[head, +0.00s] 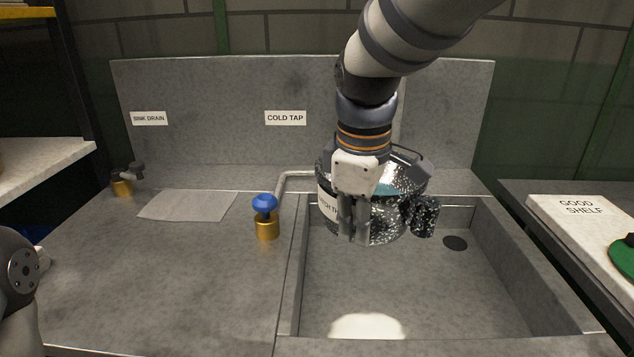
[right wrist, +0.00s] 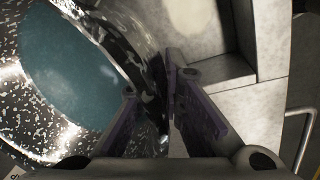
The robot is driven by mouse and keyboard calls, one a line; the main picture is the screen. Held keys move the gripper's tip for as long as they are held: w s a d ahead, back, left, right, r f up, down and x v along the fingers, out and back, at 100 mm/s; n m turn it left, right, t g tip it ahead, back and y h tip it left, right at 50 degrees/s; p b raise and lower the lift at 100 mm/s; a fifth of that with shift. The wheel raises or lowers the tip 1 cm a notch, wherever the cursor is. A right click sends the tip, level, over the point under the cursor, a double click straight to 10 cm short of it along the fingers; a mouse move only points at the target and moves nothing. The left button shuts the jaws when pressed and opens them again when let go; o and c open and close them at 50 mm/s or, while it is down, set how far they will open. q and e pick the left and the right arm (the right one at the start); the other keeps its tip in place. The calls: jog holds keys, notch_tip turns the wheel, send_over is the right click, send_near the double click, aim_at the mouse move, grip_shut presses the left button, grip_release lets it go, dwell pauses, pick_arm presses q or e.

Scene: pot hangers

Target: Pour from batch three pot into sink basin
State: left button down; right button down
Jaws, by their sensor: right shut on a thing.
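The batch three pot (head: 395,228) is black-and-white speckled, with a partly hidden white label and a stubby side handle. It is held over the back left of the sink basin (head: 430,305) and looks about upright. Blue-green liquid shows inside it, also in the right wrist view, where the pot (right wrist: 110,35) fills the left side. My right gripper (head: 353,235) is shut on the pot at its near side; in the right wrist view its fingers (right wrist: 170,115) meet at a dark speckled edge, and I cannot tell rim from handle. My left gripper is not in view.
The cold tap's blue knob (head: 265,204) and its spout (head: 293,176) stand left of the basin, the spout close to the pot. A dark round drain hole (head: 455,243) is in the basin floor. The sink drain valve (head: 122,185) is far left. The good shelf (head: 560,225) is right.

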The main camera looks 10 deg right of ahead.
jog(key=shift+a+f+y, duration=0.1)
jog(key=shift+f+y, duration=0.3)
jog(key=shift+f, duration=0.25)
jog(key=shift+w+a+r+y, duration=0.1)
jog(key=shift+y, duration=0.2)
jog(key=shift+a+r+t+y, duration=0.2)
jog(key=shift+r+t+y, duration=0.2)
jog(key=shift+r+y, duration=0.75)
jog(key=shift+r+m+y, duration=0.3)
jog(key=shift+r+y, duration=0.2)
jog(key=shift+y, duration=0.55)
jog(key=shift+d+r+y, duration=0.1)
jog(key=shift+r+y, duration=0.25)
jog(key=shift+y, duration=0.15)
jog(key=shift+w+a+r, duration=0.1)
jog(key=shift+a+r, duration=0.15)
jog(key=shift+y, duration=0.3)
jog(key=shift+d+r+t, duration=0.1)
jog(key=shift+r+t, duration=0.05)
jog(key=shift+t, duration=0.15)
jog(key=shift+d+r+y, duration=0.35)
jog(key=shift+r+y, duration=0.05)
jog(key=shift+y, duration=0.7)
